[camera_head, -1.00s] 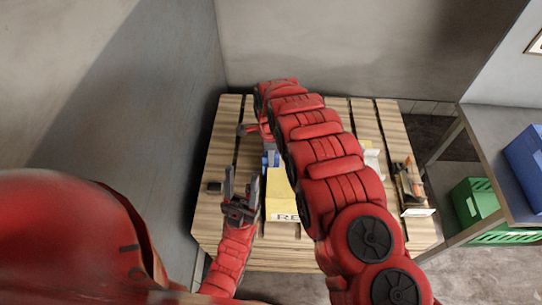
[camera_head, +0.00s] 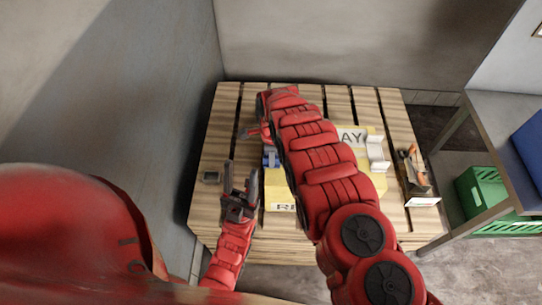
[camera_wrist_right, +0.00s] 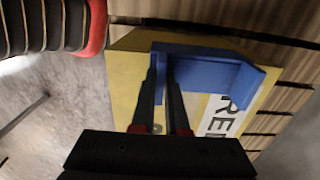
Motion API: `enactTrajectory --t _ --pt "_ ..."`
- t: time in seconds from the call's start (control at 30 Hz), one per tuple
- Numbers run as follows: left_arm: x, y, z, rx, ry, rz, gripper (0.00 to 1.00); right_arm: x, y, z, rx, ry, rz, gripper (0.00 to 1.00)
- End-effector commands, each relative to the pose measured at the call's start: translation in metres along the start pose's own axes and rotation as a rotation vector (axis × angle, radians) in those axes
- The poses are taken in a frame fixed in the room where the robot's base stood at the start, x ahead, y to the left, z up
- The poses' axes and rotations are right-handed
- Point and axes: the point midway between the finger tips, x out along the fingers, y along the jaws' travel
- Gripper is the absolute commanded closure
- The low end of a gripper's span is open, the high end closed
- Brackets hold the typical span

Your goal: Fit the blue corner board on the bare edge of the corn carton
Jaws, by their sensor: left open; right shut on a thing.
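The yellow corn carton (camera_head: 279,190) lies on a wooden pallet, largely hidden by my right arm in the head view. Its top and part of its lettering show in the right wrist view (camera_wrist_right: 127,75). My right gripper (camera_wrist_right: 165,62) is shut on the blue corner board (camera_wrist_right: 208,74). The board lies over the carton near one edge in that view; I cannot tell whether it touches. A bit of the board shows in the head view (camera_head: 270,158). My left gripper (camera_head: 240,176) is open and empty, left of the carton.
A white corner piece (camera_head: 376,150) stands at the carton's right side. A shelf with a green crate (camera_head: 482,197) is at right.

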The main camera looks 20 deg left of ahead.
Motion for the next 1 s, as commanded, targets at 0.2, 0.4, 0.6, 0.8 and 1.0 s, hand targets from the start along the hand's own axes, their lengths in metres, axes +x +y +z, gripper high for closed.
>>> enactTrajectory --t 0.2,0.4,0.6,0.8,1.0 --pt "0.0004 0.0 -0.0001 0.0 0.0 0.0 0.5 -0.0006 -0.0002 0.0 0.0 0.0 0.0 1.0" --pt "-0.0008 0.0 0.0002 0.0 0.0 0.0 0.5 0.0008 -0.0001 0.0 0.0 0.0 0.0 1.0" --pt "-0.0031 0.0001 0.0006 0.0 0.0 0.0 0.5 0.0041 0.0 0.0 0.0 0.0 0.0 1.0" --pt "-0.0038 0.0002 0.0007 0.0 0.0 0.0 0.5 0.0051 0.0001 0.0 0.0 0.0 0.0 0.76" --pt "-0.0038 0.0002 0.0007 0.0 0.0 0.0 0.5 0.005 0.0 0.0 0.0 0.0 0.0 0.53"
